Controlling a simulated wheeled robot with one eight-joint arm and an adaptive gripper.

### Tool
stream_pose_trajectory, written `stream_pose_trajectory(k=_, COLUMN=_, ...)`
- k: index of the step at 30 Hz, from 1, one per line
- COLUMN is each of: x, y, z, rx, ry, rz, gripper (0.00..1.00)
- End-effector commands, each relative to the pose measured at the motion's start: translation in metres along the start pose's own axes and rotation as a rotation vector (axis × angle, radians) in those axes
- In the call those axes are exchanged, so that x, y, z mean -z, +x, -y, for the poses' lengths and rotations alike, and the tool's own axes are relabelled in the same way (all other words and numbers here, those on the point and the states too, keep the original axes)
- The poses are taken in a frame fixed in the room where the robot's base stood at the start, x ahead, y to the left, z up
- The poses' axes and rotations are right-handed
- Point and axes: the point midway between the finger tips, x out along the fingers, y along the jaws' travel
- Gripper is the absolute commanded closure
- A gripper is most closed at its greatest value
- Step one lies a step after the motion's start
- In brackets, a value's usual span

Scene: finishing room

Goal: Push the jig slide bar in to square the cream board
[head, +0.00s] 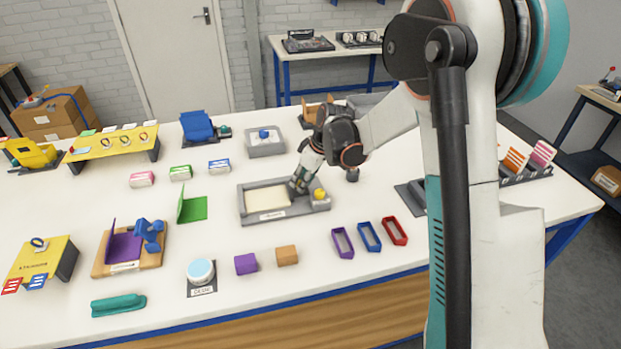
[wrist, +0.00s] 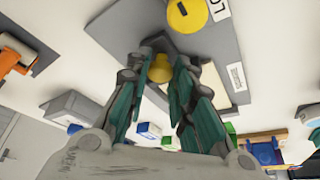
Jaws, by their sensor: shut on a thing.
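The grey jig (head: 243,215) lies on the white table in the middle of the head view. The flat cream board (head: 262,199) lies inside its frame, on the left; a strip of the board (wrist: 211,82) shows in the wrist view. My gripper (head: 298,187) reaches down at the right part of the jig. In the wrist view, its two teal fingers (wrist: 162,72) are closed around a small yellow knob (wrist: 160,67), seemingly the slide bar's handle. The bar itself is mostly hidden by the fingers. A larger round yellow knob (head: 320,194) with a dark slot sits on the jig's right end.
Behind the jig is a grey tray (head: 265,147) with a blue part. A green bracket (head: 193,208) stands to its left. Purple (head: 246,264) and orange (head: 287,255) blocks lie in front. Purple, blue (head: 369,237) and red frames lie front right. Bare table surrounds the jig.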

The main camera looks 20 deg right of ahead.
Motion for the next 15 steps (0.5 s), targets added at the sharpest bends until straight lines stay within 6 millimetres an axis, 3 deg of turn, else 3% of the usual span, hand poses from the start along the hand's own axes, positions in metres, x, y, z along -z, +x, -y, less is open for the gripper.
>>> stream_pose_trajectory(k=5, x=0.0006, y=-0.0003, z=-0.0003, rx=0.000, ry=0.000, rz=-0.002, gripper=1.00)
stream_pose_trajectory(k=6, x=0.0005, y=-0.0004, z=-0.0004, rx=0.000, ry=0.000, rz=-0.002, gripper=0.71)
stream_pose_trajectory(k=7, x=0.0005, y=-0.0004, z=-0.0004, rx=0.000, ry=0.000, rz=-0.002, gripper=0.69)
stream_pose_trajectory(k=15, x=0.0000, y=-0.0004, z=-0.0004, rx=0.001, ry=0.000, rz=-0.001, gripper=0.69)
